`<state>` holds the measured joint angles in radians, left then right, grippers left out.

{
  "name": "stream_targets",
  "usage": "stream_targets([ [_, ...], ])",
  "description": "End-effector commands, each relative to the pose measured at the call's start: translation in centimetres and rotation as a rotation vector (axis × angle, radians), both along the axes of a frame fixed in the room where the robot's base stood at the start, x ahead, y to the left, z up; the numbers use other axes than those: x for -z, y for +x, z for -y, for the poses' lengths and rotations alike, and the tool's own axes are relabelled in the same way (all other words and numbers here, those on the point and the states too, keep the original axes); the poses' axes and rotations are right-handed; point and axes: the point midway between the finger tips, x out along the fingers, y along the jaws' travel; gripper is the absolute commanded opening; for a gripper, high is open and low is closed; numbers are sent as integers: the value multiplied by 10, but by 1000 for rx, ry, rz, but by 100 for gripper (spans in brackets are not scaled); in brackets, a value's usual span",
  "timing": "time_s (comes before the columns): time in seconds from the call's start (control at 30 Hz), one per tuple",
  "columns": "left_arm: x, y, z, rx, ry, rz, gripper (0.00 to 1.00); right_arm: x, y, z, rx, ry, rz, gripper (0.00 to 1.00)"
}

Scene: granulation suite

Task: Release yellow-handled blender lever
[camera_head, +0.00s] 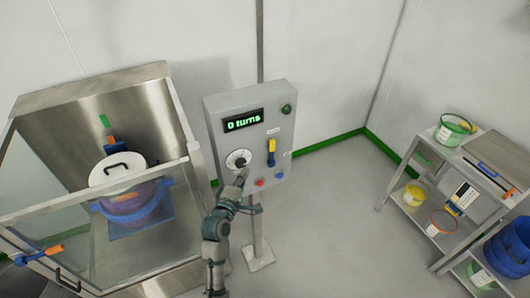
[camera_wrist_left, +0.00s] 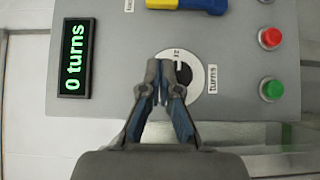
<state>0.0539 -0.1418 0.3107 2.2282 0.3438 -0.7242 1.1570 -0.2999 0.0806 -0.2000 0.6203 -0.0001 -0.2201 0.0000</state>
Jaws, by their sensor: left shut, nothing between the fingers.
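The lever with a yellow handle (camera_head: 271,145) and a blue lower part is on the front of a grey control panel (camera_head: 221,109). In the left wrist view the lever (camera_wrist_left: 180,4) is cut off at the top edge. My left gripper (camera_head: 241,175) is at the round turns dial (camera_head: 237,158), below and left of the lever. In the left wrist view my left gripper (camera_wrist_left: 165,80) is shut and empty, its fingertips over part of the dial (camera_wrist_left: 198,76). Contact with the dial cannot be told. My right gripper is not in view.
The panel display (camera_head: 243,120) reads "0 turns". Red (camera_head: 260,183) and blue (camera_head: 280,175) buttons and a green button (camera_head: 287,109) are on the panel. A glass-sided enclosure (camera_head: 95,190) with a lidded vessel stands left. A shelf rack (camera_head: 450,175) stands right. Floor between is clear.

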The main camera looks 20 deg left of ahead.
Motion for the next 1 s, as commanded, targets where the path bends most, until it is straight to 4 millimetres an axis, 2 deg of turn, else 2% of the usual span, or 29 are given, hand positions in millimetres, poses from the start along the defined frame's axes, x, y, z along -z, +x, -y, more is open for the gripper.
stream_targets([
  [0.3,0,1,0,0,0,0,0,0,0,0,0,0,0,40],
  [0.47,-1,15,-1,1,1,2,0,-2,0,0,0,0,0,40],
  [0.9,-2,103,-8,1,1,1,0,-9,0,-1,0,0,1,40],
  [1.0,-1,114,5,3,0,0,0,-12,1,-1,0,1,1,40],
])
